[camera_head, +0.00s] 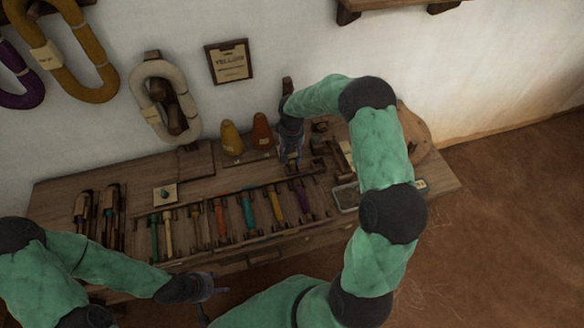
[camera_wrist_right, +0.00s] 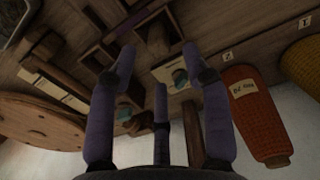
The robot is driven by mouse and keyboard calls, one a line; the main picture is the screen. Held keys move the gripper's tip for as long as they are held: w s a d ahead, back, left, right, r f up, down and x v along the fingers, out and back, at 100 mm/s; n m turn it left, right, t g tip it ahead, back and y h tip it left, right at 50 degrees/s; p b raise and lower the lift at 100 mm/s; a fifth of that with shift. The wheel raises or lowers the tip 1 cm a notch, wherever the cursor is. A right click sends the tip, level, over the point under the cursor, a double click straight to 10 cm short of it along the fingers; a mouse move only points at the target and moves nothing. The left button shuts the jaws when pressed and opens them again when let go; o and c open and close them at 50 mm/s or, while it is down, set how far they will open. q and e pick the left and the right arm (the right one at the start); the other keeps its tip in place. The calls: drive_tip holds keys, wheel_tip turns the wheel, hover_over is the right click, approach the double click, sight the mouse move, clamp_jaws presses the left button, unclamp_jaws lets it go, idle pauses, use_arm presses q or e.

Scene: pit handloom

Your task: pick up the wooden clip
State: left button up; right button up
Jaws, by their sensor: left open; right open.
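My right gripper (camera_head: 291,158) is open and points down over the back of the bench, right of the orange cone. In the right wrist view its open fingers (camera_wrist_right: 157,68) frame a small upright brown wooden piece (camera_wrist_right: 157,40), which stands beyond the fingertips in a wooden holder. I cannot tell for sure whether this piece is the wooden clip. In the head view the gripper and arm hide most of that spot. My left gripper (camera_head: 218,287) is open and empty near the front edge of the bench, far from that spot.
The bench (camera_head: 88,172) holds a rack of several coloured bobbins (camera_head: 248,211). An orange cone (camera_wrist_right: 255,108) stands close to the right gripper, with a yellow cone (camera_head: 231,139) beside it. A round wooden disc (camera_wrist_right: 38,122) and a metal tray (camera_head: 346,197) lie on the other side.

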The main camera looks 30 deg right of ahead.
sight(292, 161)
wheel_tip(292, 161, down, 5)
drive_tip(key=shift+w+f+b, duration=0.1)
drive_tip(key=shift+b, duration=1)
drive_tip(key=c, duration=0.9)
